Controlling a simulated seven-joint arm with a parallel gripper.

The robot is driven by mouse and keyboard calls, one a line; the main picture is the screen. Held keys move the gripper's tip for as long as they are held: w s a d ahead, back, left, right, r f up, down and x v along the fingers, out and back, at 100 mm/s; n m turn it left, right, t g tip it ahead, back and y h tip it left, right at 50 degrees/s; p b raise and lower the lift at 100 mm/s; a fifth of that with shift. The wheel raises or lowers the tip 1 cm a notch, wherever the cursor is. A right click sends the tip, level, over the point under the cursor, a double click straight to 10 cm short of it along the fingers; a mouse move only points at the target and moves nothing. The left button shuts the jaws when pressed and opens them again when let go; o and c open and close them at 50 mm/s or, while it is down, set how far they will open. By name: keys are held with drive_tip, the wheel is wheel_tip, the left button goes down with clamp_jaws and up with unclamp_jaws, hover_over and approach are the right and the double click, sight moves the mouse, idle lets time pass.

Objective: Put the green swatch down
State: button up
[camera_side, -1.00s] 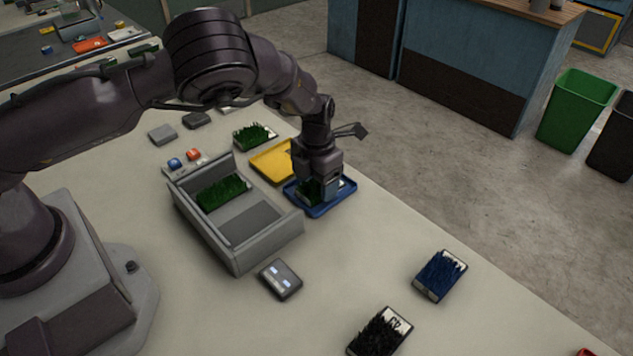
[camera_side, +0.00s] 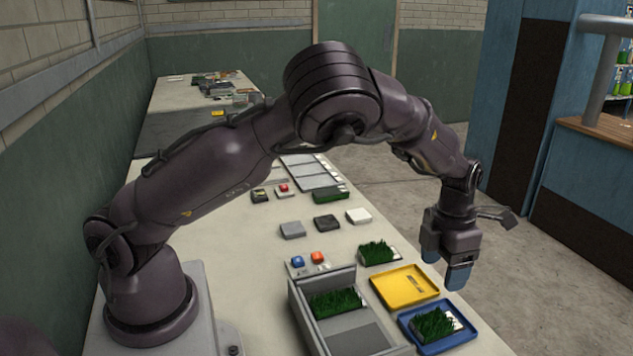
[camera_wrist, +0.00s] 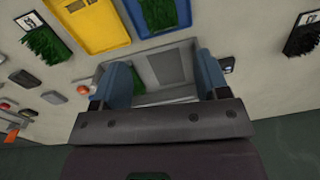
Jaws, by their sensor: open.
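A green swatch (camera_side: 433,324) lies grass side up in the blue tray (camera_side: 461,343). In the wrist view, that swatch (camera_wrist: 160,12) and the blue tray (camera_wrist: 182,30) show at the top edge. My gripper (camera_side: 444,264) is open and empty, raised above the table near the blue and yellow trays. Its two blue fingers stand apart in the wrist view (camera_wrist: 164,82), with nothing between them but the background. It does not touch the swatch. Other green swatches lie in the grey box (camera_side: 299,312) and beside the yellow tray (camera_side: 378,252).
The yellow tray (camera_side: 376,293) is empty of swatches, beside the blue one. Blue and red buttons (camera_side: 308,260) stand behind the grey box. Small grey and white blocks (camera_side: 325,223) lie further back. A black swatch (camera_wrist: 302,38) lies at the right in the wrist view.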

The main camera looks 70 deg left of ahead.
drive_tip(key=s+a+r+m+t+h, duration=0.2)
drive_tip(key=s+a+r+m+h, duration=0.1)
drive_tip(key=s+r+m, duration=1.2)
drive_tip(key=s+a+r+m+t+y, duration=0.1)
drive_tip(key=s+r+m, duration=0.2)
drive_tip(key=m, duration=0.7)
drive_tip(key=s+r+m+t+y, duration=0.2)
drive_tip(key=s+m, duration=0.6)
drive_tip(key=m, duration=0.1)
drive_tip(key=shift+a+r+m+t, duration=0.3)
drive_tip(key=shift+a+r+m, duration=0.05)
drive_tip(key=shift+r+m, duration=0.05)
